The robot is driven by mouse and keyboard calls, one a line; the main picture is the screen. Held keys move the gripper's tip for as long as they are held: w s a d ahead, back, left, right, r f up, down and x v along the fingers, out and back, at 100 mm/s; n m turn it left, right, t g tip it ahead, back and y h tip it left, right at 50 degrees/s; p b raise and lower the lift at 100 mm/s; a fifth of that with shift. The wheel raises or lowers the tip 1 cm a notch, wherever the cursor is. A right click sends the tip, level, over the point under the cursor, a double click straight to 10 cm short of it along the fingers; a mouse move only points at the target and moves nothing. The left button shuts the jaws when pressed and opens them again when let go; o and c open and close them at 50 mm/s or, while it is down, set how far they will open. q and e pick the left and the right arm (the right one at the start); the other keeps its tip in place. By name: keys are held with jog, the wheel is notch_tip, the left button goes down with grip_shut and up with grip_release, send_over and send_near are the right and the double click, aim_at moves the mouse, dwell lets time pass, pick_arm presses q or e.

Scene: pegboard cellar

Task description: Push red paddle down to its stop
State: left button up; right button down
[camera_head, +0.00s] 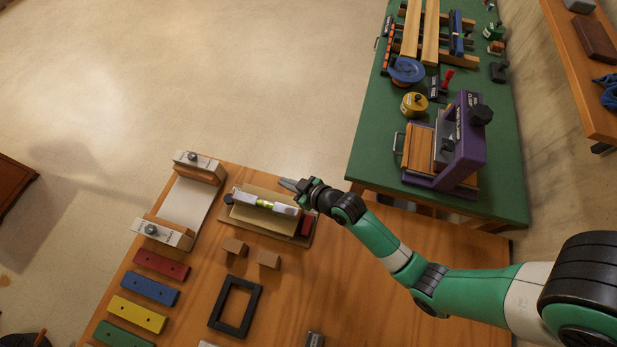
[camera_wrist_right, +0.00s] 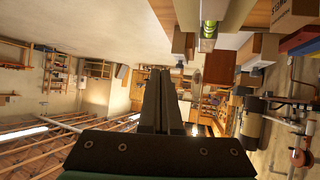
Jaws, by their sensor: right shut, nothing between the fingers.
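A small red part (camera_head: 305,226), which looks like the red paddle, sits at the right end of a wooden fixture (camera_head: 250,228) on the orange wooden table. I cannot tell how far down it stands. A spirit level (camera_head: 262,202) with a yellow-green vial lies across the fixture; its vial (camera_wrist_right: 209,28) also shows at the top of the right wrist view. My right gripper (camera_head: 287,184) is shut and empty, at the fixture's far side, beyond the red part and apart from it. Its closed fingers (camera_wrist_right: 160,100) show in the wrist view. My left gripper is not in view.
Two small wood blocks (camera_head: 235,246) and a black frame (camera_head: 235,306) lie in front of the fixture. Coloured bars (camera_head: 150,285) line the left side. A clamp stand (camera_head: 188,210) is at far left. A green bench (camera_head: 490,150) with a purple press (camera_head: 463,150) stands behind right.

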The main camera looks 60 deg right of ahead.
pick_arm(q)
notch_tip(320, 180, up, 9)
jog(key=p, duration=0.6)
jog(key=shift+p, duration=0.4)
pick_arm(e)
jog(key=s+a+f+g, duration=0.1)
jog(key=s+f+g, duration=0.3)
jog(key=s, duration=1.1)
notch_tip(320, 180, down, 3)
jog(key=shift+r, duration=0.1)
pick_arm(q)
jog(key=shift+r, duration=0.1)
pick_arm(e)
jog(key=shift+w+a, duration=0.1)
